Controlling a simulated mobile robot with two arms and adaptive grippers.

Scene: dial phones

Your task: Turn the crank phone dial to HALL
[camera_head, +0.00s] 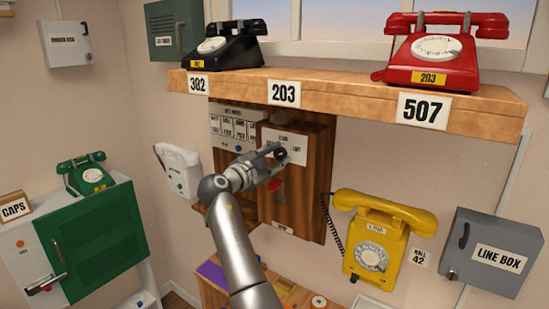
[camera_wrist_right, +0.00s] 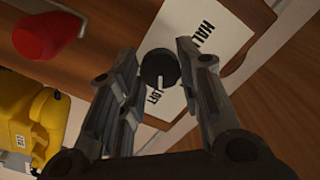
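The crank phone (camera_head: 299,215) is a brown wooden wall box with a white label plate (camera_head: 293,140) on its front. Its dial is a small black knob (camera_wrist_right: 157,68), also visible in the head view (camera_head: 281,154). In the right wrist view, HALL is printed on the upper right of the plate and LOFT below the knob. The knob's white pointer mark is on its lower side, toward LOFT. My right gripper (camera_wrist_right: 160,72) is open, its fingers on either side of the knob; I cannot tell whether they touch it. My left gripper is not in view.
A red crank handle (camera_wrist_right: 47,30) is close to the right gripper. A yellow phone (camera_head: 385,240) hangs to the right, a white phone (camera_head: 179,171) to the left. A wooden shelf (camera_head: 345,98) with black and red phones juts out above.

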